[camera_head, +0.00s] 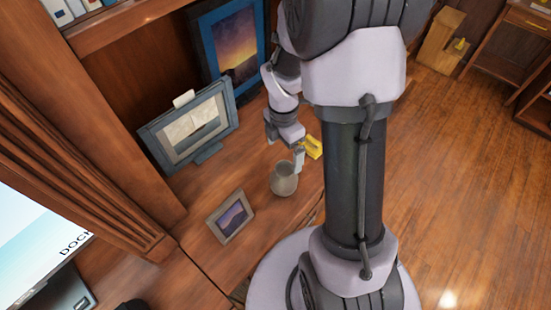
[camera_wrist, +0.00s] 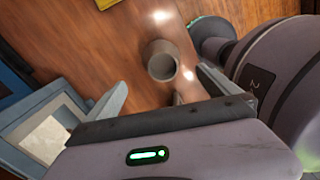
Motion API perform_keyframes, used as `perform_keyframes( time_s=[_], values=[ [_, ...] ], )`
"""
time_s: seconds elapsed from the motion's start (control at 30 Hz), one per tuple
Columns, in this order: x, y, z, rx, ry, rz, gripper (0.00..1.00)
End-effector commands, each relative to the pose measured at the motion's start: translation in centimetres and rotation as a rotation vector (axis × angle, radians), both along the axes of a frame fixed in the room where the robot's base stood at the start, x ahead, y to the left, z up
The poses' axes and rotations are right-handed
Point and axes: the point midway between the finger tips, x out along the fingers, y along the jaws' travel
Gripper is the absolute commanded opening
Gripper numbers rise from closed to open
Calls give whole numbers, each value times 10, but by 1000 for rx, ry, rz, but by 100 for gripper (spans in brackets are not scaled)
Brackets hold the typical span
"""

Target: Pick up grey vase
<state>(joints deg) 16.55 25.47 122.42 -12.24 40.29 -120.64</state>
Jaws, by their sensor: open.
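The grey vase (camera_head: 284,179) stands upright on the wooden shelf top, near its front edge. It also shows in the wrist view (camera_wrist: 161,61), with its round open mouth facing the camera. My gripper (camera_head: 299,160) is just above and beside the vase in the head view. The gripper is open and holds nothing. Whether a finger touches the vase cannot be told.
A small framed picture (camera_head: 230,217) stands left of the vase. A grey-blue frame (camera_head: 190,126) and a larger blue frame (camera_head: 236,50) stand behind. A yellow object (camera_head: 313,147) is close to my gripper. Bare shelf top lies between the small frame and the vase.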

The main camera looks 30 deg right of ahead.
Motion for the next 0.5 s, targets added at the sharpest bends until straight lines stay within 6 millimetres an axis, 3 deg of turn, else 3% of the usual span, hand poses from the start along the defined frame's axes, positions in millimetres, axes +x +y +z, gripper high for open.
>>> perform_keyframes(
  time_s=[0.03, 0.2, 0.5],
  values=[
    [-2, 0, -23, 2, 3, -2, 100],
    [-4, 1, -73, 2, 3, -3, 100],
    [-7, 1, -107, 1, 1, -5, 100]
  ],
)
